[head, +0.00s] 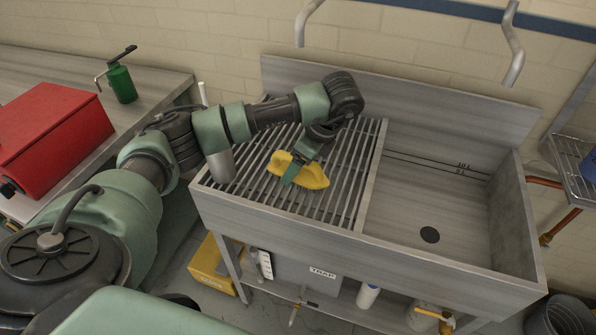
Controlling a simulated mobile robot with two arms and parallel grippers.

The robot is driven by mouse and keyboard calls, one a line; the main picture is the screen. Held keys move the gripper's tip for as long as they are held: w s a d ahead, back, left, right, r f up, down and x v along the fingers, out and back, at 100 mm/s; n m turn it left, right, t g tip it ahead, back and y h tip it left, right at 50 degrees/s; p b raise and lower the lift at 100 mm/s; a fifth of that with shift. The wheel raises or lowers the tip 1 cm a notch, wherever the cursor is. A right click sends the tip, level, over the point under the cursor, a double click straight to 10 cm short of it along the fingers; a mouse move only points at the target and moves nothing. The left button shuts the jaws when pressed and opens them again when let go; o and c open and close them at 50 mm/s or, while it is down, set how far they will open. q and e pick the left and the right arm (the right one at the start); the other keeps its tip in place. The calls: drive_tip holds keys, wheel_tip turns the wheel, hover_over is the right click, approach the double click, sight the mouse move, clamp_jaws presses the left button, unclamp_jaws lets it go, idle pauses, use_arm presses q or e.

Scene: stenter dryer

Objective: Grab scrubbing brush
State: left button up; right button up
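My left arm reaches in from the left over the slatted rack (345,195) of the metal sink unit. My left gripper (290,178) points down at a yellow, lumpy thing (315,177) lying on the slats. The gripper overlaps it in the picture; I cannot tell whether it touches or holds it, or whether the fingers are open. The yellow thing looks soft, like a cloth or glove. No scrubbing brush can be clearly made out. A grey metal cylinder (221,166) stands at the rack's left end, partly behind my arm. A pale stick (202,95) shows above the arm there. My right gripper is out of view.
The empty sink basin (430,205) with a dark drain lies to the right. A red box (50,135) and a green pump bottle (121,82) stand on the left counter. Below are a yellow box (213,270) and a "TRAP" unit (322,272).

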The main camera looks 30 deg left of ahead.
use_arm(q)
drive_tip(key=shift+a+f, duration=0.3)
drive_tip(key=shift+f, duration=0.25)
drive_tip(key=shift+a+f, duration=0.15)
drive_tip(key=shift+f, duration=0.2)
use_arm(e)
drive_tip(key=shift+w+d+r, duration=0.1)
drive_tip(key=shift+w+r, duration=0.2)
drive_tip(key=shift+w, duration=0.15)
use_arm(q)
drive_tip(key=c, duration=1.6)
drive_tip(key=shift+o, duration=0.2)
